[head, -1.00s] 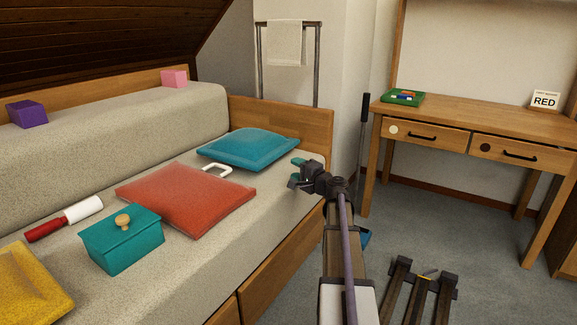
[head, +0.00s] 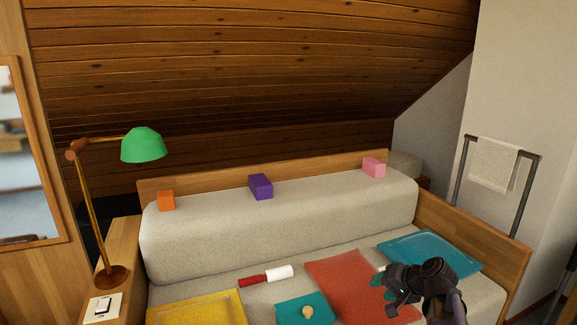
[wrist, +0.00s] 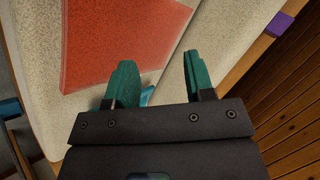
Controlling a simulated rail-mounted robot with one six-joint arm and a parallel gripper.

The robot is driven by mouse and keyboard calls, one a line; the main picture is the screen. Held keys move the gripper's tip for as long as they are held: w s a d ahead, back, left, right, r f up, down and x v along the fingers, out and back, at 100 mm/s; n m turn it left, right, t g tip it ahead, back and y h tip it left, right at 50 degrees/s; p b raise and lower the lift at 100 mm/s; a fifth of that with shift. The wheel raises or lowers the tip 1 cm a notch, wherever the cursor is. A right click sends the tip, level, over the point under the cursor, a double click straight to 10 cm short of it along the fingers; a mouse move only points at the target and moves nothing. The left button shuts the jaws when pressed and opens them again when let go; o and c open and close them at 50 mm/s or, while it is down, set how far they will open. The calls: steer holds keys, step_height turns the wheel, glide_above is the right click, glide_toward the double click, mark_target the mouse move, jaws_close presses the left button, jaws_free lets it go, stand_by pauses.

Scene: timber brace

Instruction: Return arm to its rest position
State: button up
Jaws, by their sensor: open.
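My gripper (head: 384,292) is at the lower right of the head view, in front of the right part of the red cushion (head: 342,285). In the wrist view my gripper (wrist: 160,75) has its two teal fingers spread apart with nothing between them. The red cushion also shows there (wrist: 120,38), beyond the left finger. A sliver of teal shows between the fingers. My arm's lower links are cut off by the bottom of the head view.
On the daybed lie a teal cushion (head: 430,250), a white-and-red roller (head: 268,276), a teal box (head: 304,308) and a yellow cushion (head: 200,308). Orange (head: 166,201), purple (head: 261,187) and pink (head: 374,167) blocks sit on the backrest. A green lamp (head: 143,146) stands left. The sloped ceiling (head: 260,70) overhangs.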

steer(key=s+a+r+n+g+h+p, duration=0.3)
steer(key=s+a+r+p, duration=0.2)
steer(key=s+r+p, duration=0.3)
steer(key=s+a+r+n+g+h+p, duration=0.2)
steer(key=s+a+r+g+h+p, duration=0.1)
steer(key=s+r+p, duration=0.5)
step_height(320, 180, up, 3)
steer(key=a+g+p, duration=0.1)
steer(key=a+p, duration=0.1)
steer(key=p, duration=0.1)
steer(key=shift+s+r+n+p, duration=0.15)
steer(key=shift+n+p, duration=0.25)
